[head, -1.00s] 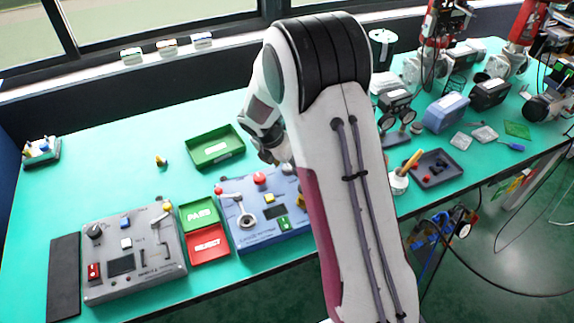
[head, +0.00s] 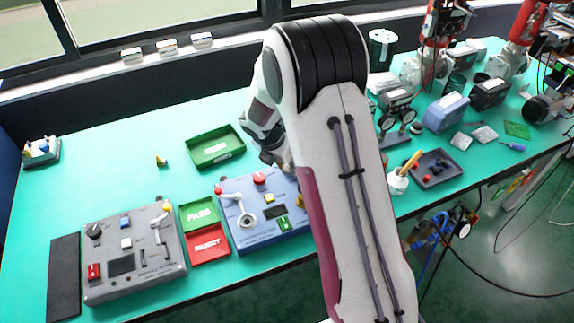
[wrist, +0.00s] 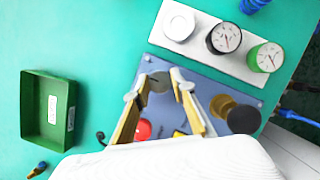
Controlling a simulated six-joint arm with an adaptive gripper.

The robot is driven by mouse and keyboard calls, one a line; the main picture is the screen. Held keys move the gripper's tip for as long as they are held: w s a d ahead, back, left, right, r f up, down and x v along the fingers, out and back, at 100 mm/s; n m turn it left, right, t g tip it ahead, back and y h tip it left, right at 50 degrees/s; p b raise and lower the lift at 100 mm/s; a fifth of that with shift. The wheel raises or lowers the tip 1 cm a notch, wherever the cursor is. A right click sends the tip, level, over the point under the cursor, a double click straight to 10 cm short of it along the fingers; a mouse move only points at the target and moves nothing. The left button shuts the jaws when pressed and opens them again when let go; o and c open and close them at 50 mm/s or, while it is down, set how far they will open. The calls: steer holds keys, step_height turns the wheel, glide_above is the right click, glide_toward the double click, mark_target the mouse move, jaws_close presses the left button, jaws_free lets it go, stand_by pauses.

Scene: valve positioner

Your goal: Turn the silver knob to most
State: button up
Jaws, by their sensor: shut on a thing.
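My gripper (wrist: 159,88) reaches over the blue panel (wrist: 203,70) in the wrist view. Its two fingers stand on either side of a grey, round knob (wrist: 158,82), which I take to be the silver knob, and they are shut on it. The knob's pointer or marking cannot be made out. In the head view the blue panel (head: 232,186) lies on the bench, and my arm hides its right part, the knob and the fingertips.
A white plate with several gauges (wrist: 223,38) lies beyond the panel. A green tray (wrist: 33,110) stands left, with clear bench between.

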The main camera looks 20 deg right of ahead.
steer(key=shift+m, duration=0.3)
steer(key=m+g, duration=0.1)
steer(key=m, duration=0.2)
steer(key=shift+w+m+g+h, duration=0.15)
steer(key=shift+m+g+h, duration=0.25)
steer(key=m+g, duration=0.1)
steer(key=m, duration=0.3)
steer(key=shift+g, duration=0.3)
steer(key=o, duration=1.1)
